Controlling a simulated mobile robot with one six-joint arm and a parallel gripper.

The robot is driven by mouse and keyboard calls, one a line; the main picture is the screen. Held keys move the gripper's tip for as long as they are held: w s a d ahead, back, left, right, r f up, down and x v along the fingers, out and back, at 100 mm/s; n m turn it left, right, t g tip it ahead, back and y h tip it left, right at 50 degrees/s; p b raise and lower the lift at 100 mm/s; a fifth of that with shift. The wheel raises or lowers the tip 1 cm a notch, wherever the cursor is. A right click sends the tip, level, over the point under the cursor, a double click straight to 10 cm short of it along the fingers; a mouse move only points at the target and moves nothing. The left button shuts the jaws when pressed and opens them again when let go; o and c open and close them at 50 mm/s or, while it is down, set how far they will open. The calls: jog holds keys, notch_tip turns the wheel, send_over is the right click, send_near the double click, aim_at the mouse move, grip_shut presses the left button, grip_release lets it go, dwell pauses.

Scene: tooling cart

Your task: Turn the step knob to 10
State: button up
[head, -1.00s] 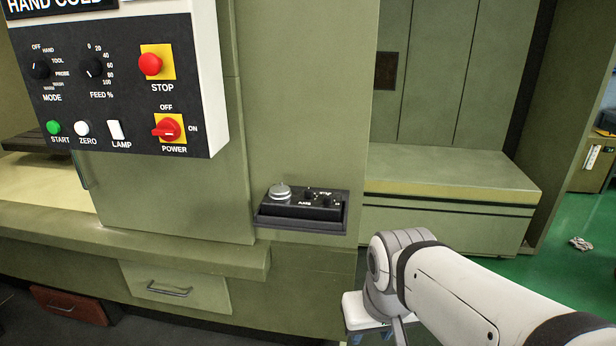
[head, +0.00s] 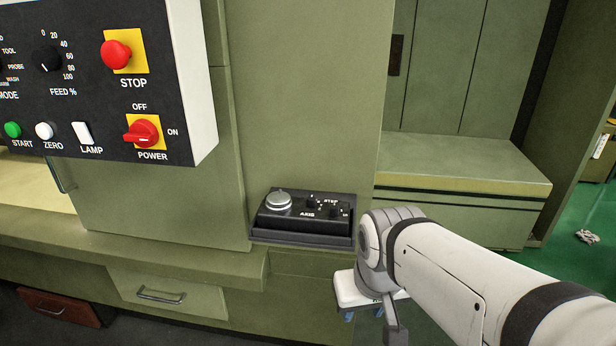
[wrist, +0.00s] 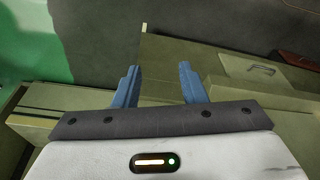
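The step knob (head: 335,211) is a small black knob at the right of a black control box, near the STEP label in the head view. Its pointer setting is too small to read. The box (head: 290,226) sits on a small dark shelf on the green cabinet and also carries an AXIS knob and a silver dial (head: 279,200). My gripper is below and right of the box, mostly hidden by my arm in the head view. In the wrist view my gripper (wrist: 158,85) has its two blue fingers apart with nothing between them. The step knob is not in the wrist view.
A control panel (head: 90,90) with a STOP button (head: 116,54) and POWER switch (head: 140,133) juts out at upper left. A green ledge (head: 460,170) is at right. Drawers (head: 165,297) are below.

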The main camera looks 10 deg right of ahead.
jog(key=w+r+n+p, duration=0.1)
jog(key=w+r+n, duration=0.1)
jog(key=w+r, duration=0.1)
jog(key=w+r+n+p, duration=0.1)
jog(key=w+r+n, duration=0.1)
jog(key=w, duration=0.1)
jog(key=w+r+n+g+p, duration=0.1)
jog(key=w+r+n+p, duration=0.1)
jog(key=w+r+n, duration=0.1)
jog(key=shift+w+r, duration=0.3)
jog(key=shift+r, duration=0.05)
jog(key=n+g+p, duration=0.1)
jog(key=n+p, duration=0.2)
jog(key=n, duration=0.6)
send_near(334, 206)
jog(key=shift+s+f, duration=0.3)
jog(key=shift+f, duration=0.15)
jog(key=shift+w+n, duration=0.25)
jog(key=shift+n, duration=0.05)
jog(key=shift+w+f, duration=0.1)
jog(key=shift+f, duration=0.2)
notch_tip(334, 206, down, 7)
jog(key=shift+w+f+p, duration=0.1)
jog(key=shift+p, duration=0.5)
